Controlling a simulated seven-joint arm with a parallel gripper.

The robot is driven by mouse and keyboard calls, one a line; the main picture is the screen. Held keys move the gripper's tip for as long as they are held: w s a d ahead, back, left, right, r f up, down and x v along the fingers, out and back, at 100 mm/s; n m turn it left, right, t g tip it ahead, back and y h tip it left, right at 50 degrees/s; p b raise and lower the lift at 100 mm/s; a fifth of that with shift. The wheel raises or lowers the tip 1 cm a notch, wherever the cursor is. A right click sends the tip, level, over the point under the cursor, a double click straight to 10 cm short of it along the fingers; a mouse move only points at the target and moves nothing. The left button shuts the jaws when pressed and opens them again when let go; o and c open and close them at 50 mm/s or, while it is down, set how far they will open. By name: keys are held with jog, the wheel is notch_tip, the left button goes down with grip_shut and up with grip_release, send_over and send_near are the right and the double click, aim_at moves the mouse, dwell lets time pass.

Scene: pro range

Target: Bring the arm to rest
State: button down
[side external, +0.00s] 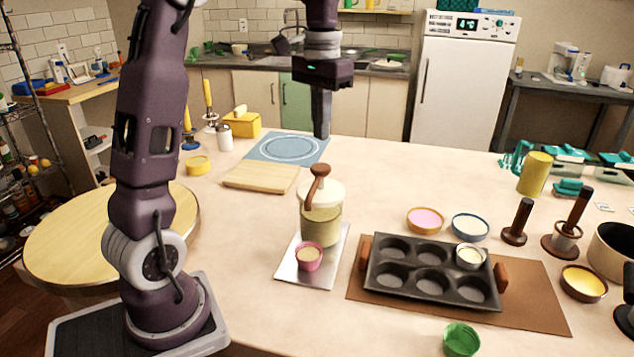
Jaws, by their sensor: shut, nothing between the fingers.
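My gripper (321,134) points straight down, its fingers closed together with nothing between them. It hangs in the air near the back edge of the table (395,190), above and behind the batter dispenser (321,215), and appears apart from everything. The dispenser has a brown handle and stands upright on a metal plate (292,275). A small pink cup (309,257) with pale contents sits on the same plate, in front of the dispenser.
A dark muffin tin (408,284) with a pale-filled cup (470,256) lies on a brown mat (540,305). A wooden board (260,178) and blue mat (262,147) lie at back left. A green cup (461,340) stands at the front. Bowls and tampers crowd the right.

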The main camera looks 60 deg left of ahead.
jog(key=shift+r, duration=0.75)
jog(key=s+d+r+m+t, duration=0.1)
jog(key=s+d+r+t, duration=0.1)
jog(key=s+d, duration=0.7)
jog(key=s+d+f+m+t, duration=0.1)
jog(key=s+d+f, duration=0.2)
jog(key=s+d, duration=0.1)
jog(key=s+d+f+m+t, duration=0.1)
jog(key=s+d+f+t, duration=0.1)
jog(key=s, duration=0.5)
jog(key=shift+d+f+t, duration=0.3)
jog(key=shift+d+f, duration=0.25)
jog(key=shift+d, duration=0.5)
